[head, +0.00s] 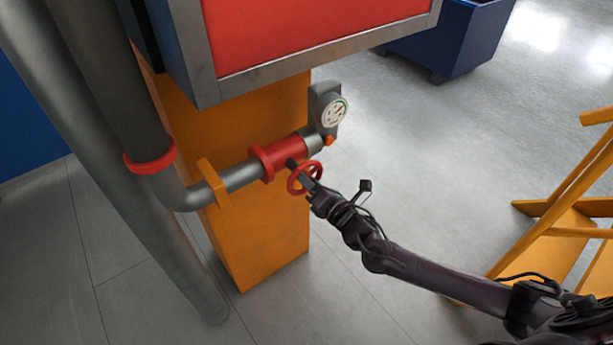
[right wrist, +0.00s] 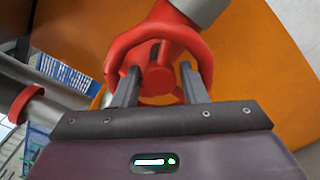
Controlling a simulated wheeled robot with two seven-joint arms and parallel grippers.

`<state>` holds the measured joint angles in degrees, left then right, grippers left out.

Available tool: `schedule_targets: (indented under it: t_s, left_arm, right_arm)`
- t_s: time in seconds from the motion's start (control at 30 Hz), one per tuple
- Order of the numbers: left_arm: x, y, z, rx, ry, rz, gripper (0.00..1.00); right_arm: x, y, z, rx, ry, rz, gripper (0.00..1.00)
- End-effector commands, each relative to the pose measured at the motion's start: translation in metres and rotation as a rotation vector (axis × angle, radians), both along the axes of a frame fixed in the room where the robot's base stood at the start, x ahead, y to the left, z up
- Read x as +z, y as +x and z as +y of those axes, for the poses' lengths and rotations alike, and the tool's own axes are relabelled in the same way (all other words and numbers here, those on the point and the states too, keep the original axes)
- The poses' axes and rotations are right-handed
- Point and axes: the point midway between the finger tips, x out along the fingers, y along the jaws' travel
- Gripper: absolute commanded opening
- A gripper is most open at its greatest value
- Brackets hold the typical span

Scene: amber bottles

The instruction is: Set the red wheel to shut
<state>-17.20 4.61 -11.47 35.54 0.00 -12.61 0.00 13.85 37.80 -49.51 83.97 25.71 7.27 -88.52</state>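The red wheel (head: 293,184) sits on a short stem at the front of a red valve body (head: 281,157) in a grey pipe. My right gripper (head: 312,184) is at the wheel, coming from the lower right. In the right wrist view, the wheel (right wrist: 124,46) fills the upper middle. The two fingers of my right gripper (right wrist: 159,72) stand apart on either side of the red hub (right wrist: 158,81), within the wheel's outline. I cannot tell whether they touch the rim. My left gripper is not in view.
A round gauge (head: 334,113) stands at the pipe's right end. An orange pillar (head: 262,235) is behind the pipe, under a red-fronted box (head: 310,30). Thick grey pipes rise at the left. An orange stepped frame (head: 570,215) stands at the right. Floor between is clear.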

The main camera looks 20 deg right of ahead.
Motion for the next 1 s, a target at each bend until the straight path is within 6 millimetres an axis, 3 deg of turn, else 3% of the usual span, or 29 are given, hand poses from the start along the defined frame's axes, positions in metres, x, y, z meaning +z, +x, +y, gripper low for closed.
schedule_targets:
  t_s: [0.37, 0.6, 1.0]
  left_arm:
    - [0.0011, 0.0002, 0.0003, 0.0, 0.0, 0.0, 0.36]
    - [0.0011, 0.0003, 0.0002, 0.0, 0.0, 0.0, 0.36]
    - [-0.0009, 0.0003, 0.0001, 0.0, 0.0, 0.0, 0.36]
  right_arm:
    - [-0.0004, 0.0064, 0.0028, 0.001, 0.001, 0.001, 0.38]
    - [-0.0005, 0.0065, 0.0025, 0.0, 0.0, 0.002, 0.07]
    - [-0.0012, 0.0063, 0.0019, -0.001, 0.079, 0.03, 0.07]
